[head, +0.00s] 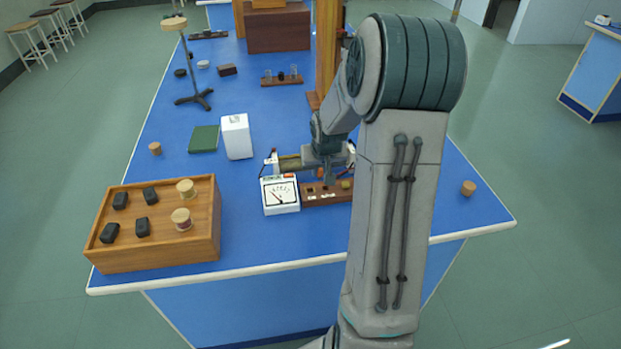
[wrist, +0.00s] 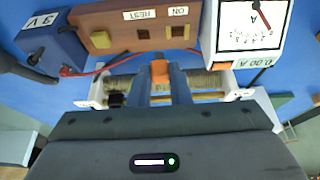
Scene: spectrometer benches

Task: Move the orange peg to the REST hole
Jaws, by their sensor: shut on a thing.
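The orange peg (wrist: 159,72) is between my gripper's fingertips (wrist: 160,80) in the wrist view; my gripper is shut on it. The brown wooden board (wrist: 125,42) carries REST and ON labels, upside down in this view. A dark square hole (wrist: 144,31) lies by the REST label (wrist: 143,15), and another square spot (wrist: 178,31) lies by the ON label (wrist: 178,11). A yellow block (wrist: 102,39) sits on the board. The peg appears apart from the board. In the head view my gripper (head: 328,180) is above the board (head: 318,198), and the peg is hidden.
A white meter (head: 281,195) reading 0.00 A stands beside the board. A wound coil (wrist: 205,80) lies close behind my fingers, with a red wire (wrist: 88,71) and a blue 3 V box (wrist: 52,42) nearby. A wooden tray (head: 160,255) stands at the left.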

